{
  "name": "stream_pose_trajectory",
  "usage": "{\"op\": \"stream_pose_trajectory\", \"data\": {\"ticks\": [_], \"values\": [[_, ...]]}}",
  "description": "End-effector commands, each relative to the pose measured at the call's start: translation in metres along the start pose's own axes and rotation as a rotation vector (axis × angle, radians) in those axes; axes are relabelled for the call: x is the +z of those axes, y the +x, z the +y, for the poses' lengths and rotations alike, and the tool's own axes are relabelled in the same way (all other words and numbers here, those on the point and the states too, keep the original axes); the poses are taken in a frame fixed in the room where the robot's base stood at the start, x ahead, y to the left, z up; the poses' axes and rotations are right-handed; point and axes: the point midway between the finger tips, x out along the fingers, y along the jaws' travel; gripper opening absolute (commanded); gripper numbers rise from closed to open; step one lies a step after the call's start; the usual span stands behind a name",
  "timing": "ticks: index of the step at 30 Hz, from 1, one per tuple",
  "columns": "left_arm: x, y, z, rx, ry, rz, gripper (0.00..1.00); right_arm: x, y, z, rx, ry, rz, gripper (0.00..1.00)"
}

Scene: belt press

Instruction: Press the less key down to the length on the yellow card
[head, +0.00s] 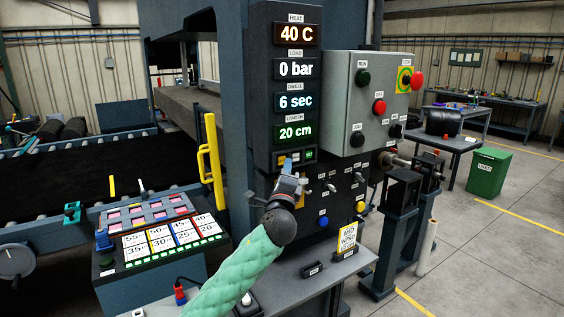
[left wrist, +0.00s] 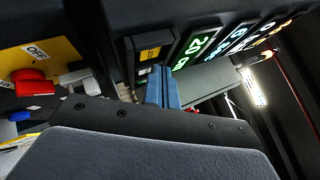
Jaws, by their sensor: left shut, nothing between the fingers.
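The display column (head: 285,90) reads HEAT 40 C, LOAD 0 bar, DWELL 6 sec and LENGTH 20 cm. Small keys (head: 296,157) sit just under the length readout; I cannot tell which is the less key. My left gripper (head: 286,168) is shut and empty just below the keys, partly covering them. In the left wrist view its blue fingers (left wrist: 163,88) are close to the key block (left wrist: 152,53); contact cannot be told. Number cards (head: 160,238) lie on the console at left. One seems yellow-edged, but its figures are too small to read surely. My right gripper is not in view.
A grey control box (head: 366,100) with buttons and a red stop knob (head: 417,80) stands right of the column. Levers and buttons fill the panel below. A small shelf (head: 318,281) with a yellow-edged sign (head: 347,240) is beneath. A yellow handle (head: 213,160) stands left.

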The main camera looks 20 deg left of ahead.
Motion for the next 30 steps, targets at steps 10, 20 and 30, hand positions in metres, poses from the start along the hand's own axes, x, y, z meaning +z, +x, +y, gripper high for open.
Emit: {"op": "stream_pose_trajectory", "data": {"ticks": [10, 20, 30], "values": [[0.0, 0.0, 0.0, 0.0, 0.0, 0.0, 0.0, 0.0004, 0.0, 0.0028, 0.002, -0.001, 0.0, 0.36], [0.0, 0.0, 0.0, 0.0, 0.0, 0.0, 0.0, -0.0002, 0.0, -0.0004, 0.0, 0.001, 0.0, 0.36], [0.0005, 0.0007, 0.0005, 0.0, 0.0, 0.0, 0.0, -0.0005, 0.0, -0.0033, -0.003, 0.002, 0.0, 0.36]]}}
